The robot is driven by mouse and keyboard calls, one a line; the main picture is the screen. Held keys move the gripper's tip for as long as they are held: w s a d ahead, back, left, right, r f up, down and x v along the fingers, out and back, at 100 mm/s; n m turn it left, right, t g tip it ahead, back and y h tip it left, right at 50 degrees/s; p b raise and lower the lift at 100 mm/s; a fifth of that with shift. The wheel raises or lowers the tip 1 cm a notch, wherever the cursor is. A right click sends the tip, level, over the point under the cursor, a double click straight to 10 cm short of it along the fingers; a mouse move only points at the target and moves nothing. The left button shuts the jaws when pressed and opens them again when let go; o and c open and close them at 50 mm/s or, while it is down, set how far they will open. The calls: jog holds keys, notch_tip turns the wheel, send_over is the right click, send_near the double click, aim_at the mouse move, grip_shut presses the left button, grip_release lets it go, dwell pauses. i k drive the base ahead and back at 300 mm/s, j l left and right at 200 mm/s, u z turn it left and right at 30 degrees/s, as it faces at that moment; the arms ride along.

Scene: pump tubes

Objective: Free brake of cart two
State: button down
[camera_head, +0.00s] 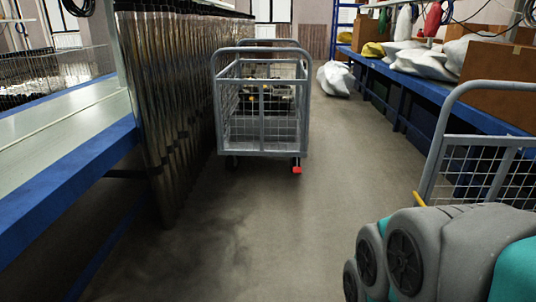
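A grey wire-mesh cart (233,106) with tube handles stands ahead of me in the aisle. Its load looks dark with some yellowish pieces. A small red part (297,170), seemingly a brake pedal, sits low at its front right wheel; its exact position is too small to tell. A second mesh cart (478,154) stands at the right edge, partly hidden by my grey and teal arm. I see no number on either cart. My gripper does not show.
A long blue-edged bench (70,187) and hanging strip curtains (172,100) line the left. On the right, a blue bench (412,82) carries boxes and bags. A white sack (336,79) lies on the floor behind the cart. The floor before the cart is clear.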

aim_at(296, 169)
jog(key=i+z, duration=0.1)
jog(key=i, duration=0.4)
jog(key=i+z, duration=0.15)
jog(key=i, duration=0.4)
jog(key=i+j+z, duration=0.1)
jog(key=i, duration=0.4)
jog(key=i+j+z, duration=0.15)
jog(key=i, duration=0.35)
jog(key=i+j+z, duration=0.1)
jog(key=i, duration=0.4)
jog(key=i+j+z, duration=0.1)
jog(key=i+j, duration=0.25)
jog(key=i, duration=0.15)
